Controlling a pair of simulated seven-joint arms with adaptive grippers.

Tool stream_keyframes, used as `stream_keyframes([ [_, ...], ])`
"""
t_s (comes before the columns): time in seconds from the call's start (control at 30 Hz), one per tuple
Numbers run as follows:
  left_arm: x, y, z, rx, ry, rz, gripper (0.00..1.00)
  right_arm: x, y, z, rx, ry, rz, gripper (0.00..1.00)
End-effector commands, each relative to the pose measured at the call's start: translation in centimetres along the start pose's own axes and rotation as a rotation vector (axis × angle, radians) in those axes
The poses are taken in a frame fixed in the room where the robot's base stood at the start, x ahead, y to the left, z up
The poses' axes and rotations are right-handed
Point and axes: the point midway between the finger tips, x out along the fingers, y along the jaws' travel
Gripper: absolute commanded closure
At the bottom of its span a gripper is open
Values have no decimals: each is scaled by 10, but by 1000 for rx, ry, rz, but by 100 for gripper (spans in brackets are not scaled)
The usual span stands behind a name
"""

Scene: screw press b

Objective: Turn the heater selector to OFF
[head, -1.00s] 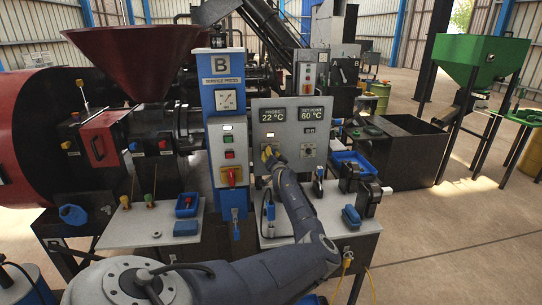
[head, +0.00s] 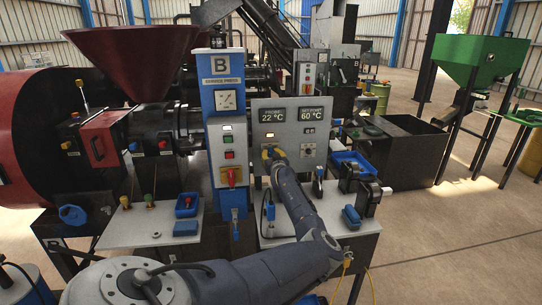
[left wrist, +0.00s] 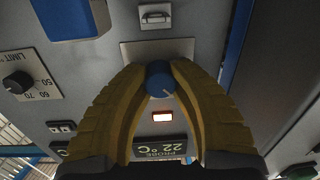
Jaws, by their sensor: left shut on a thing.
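The heater selector is a round blue knob (left wrist: 158,82) with a white pointer line, on a pale plate (left wrist: 130,52) of the grey control panel (head: 290,116). In the left wrist view, which shows the panel upside down, the line points to the lower right. My left gripper (left wrist: 160,70) has its yellow fingers shut on the knob, one on each side. The fingers hide most of the plate, and I cannot read its markings. In the head view my left gripper (head: 268,153) is at the panel's lower left, hiding the knob. My right gripper is not in view.
A lit indicator (left wrist: 162,116) and the 22 °C probe display (left wrist: 160,149) are close to the fingers. A black limit dial (left wrist: 18,83) is to one side. The blue press column (head: 228,100) stands left of the panel. Blue trays and black fixtures (head: 368,197) crowd the bench at right.

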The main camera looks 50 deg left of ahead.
Motion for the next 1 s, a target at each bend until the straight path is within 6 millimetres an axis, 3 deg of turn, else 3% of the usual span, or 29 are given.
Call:
stream_keyframes([
  [0.5,0,2,2,-451,-28,20,100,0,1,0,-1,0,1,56],
  [1.0,-1,3,1,-669,-40,29,100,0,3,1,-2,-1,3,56],
])
